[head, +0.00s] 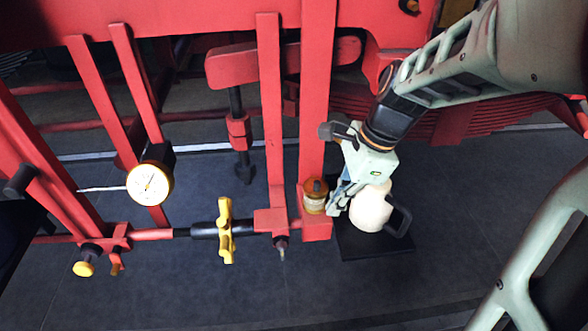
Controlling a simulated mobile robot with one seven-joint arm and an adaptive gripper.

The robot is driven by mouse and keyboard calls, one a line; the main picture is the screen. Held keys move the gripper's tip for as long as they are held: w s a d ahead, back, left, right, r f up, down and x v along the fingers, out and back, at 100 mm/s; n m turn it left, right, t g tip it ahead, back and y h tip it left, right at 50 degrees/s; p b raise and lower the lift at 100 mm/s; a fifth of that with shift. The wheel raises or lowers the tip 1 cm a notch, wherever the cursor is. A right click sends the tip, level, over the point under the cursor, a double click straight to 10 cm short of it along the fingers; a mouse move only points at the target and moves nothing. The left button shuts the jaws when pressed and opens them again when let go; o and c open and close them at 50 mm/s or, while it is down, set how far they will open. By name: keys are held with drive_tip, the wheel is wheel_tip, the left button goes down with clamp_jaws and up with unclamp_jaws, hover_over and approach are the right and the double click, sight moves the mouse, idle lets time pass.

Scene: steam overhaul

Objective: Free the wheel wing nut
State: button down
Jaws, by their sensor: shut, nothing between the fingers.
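A yellow wing nut (226,230) sits on a dark horizontal rod (203,231) at the lower middle of the head view, its wings standing roughly upright in the picture. The rod runs between the red bars on its left and right. My gripper (334,209) is to the right of the wing nut, past the red upright bars and apart from the nut. It is shut and appears empty, beside a small amber jar and in front of a cream jug. The jug hides nothing of the nut.
A cream jug (370,208) with a dark handle stands on a black mat (352,243). The amber jar (314,196) is by the red upright (314,110). A round dial gauge (149,184) with a thin pointer and a yellow knob (83,268) are at left. Floor below is clear.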

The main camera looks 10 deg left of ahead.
sight(282, 250)
drive_tip(key=s+a+f, duration=0.2)
drive_tip(key=a+f, duration=0.6)
drive_tip(key=f, duration=0.3)
drive_tip(key=shift+s+a+f+b, duration=0.15)
drive_tip(key=shift+s+a+b, duration=0.1)
drive_tip(key=shift+s+b, duration=0.15)
drive_tip(key=shift+a+h, duration=0.1)
drive_tip(key=shift+h, duration=0.3)
drive_tip(key=shift+s+a+r+h+b, duration=0.15)
drive_tip(key=shift+a+h+b, duration=0.1)
drive_tip(key=shift+h+b, duration=0.4)
drive_tip(key=shift+a+r+h+b, duration=0.15)
drive_tip(key=shift+a+h+b, duration=0.1)
drive_tip(key=shift+h+b, duration=0.4)
